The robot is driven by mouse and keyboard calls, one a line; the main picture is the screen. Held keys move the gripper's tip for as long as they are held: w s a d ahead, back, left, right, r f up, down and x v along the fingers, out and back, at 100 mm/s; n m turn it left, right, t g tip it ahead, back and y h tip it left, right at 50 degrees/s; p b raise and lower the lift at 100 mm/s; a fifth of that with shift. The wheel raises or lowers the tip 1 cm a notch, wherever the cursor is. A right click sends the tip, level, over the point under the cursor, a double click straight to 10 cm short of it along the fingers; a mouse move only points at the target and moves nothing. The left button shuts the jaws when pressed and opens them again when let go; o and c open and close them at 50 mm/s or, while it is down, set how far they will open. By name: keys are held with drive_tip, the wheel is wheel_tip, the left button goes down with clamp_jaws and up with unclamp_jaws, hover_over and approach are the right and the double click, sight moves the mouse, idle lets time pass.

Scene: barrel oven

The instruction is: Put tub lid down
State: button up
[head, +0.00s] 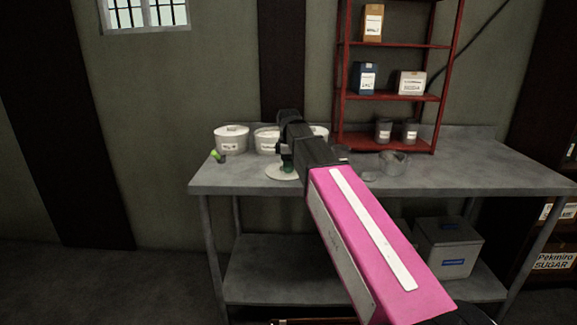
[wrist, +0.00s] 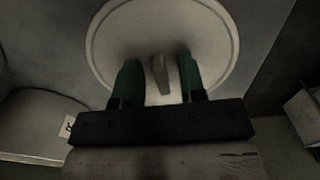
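The tub lid is a pale round disc with a bar handle; in the head view the lid (head: 275,173) is at the table top, toward its left front. It also shows in the wrist view (wrist: 108,45), with its handle (wrist: 160,72) between my fingers. My gripper (head: 287,163) is over the lid. In the wrist view my gripper's green fingers (wrist: 158,68) are spread, with a gap on each side of the handle. White tubs stand behind: a left tub (head: 231,140), a middle tub (head: 266,142) and a right tub (head: 321,132), partly hidden by my arm.
The grey metal table (head: 480,178) is clear on its right. A green-ended item (head: 217,156) lies by the left tub. A glass bowl (head: 393,163) stands right of my arm. A red shelf (head: 398,96) with boxes and jars stands at the back. A bin (head: 448,248) is below.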

wheel_tip(320, 180, up, 12)
drive_tip(key=shift+r, duration=0.15)
idle(0.5)
